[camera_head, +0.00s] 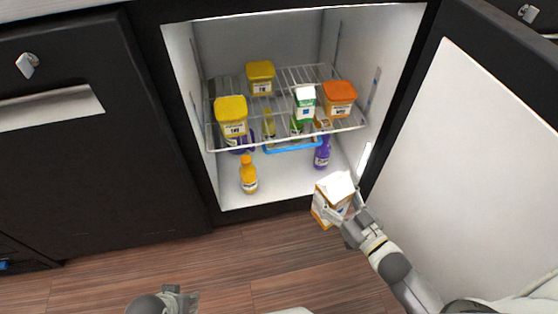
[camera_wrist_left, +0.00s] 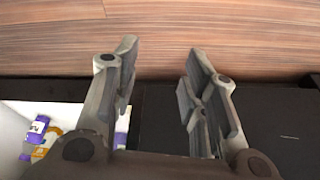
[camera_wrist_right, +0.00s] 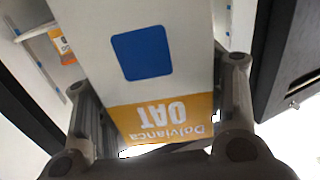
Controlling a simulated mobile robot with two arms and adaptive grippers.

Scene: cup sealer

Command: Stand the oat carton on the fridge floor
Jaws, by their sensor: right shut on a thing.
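The oat carton (camera_head: 331,199) is white with an orange-yellow band. My right gripper (camera_head: 352,212) is shut on it and holds it in front of the open fridge's lower right corner. In the right wrist view the carton (camera_wrist_right: 150,60) fills the space between the fingers, its OAT label showing upside down. The fridge floor (camera_head: 285,185) is white, with an orange bottle (camera_head: 248,175) at left and a purple bottle (camera_head: 322,152) at right rear. My left gripper (camera_wrist_left: 158,90) is open and empty, low in front of the fridge.
A wire shelf (camera_head: 290,135) above the floor holds yellow tubs (camera_head: 231,116), an orange tub (camera_head: 339,97) and a green-white carton (camera_head: 305,102). A blue tray (camera_head: 290,146) sits below it. The open door (camera_head: 480,150) stands at right. The floor's front middle is clear.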

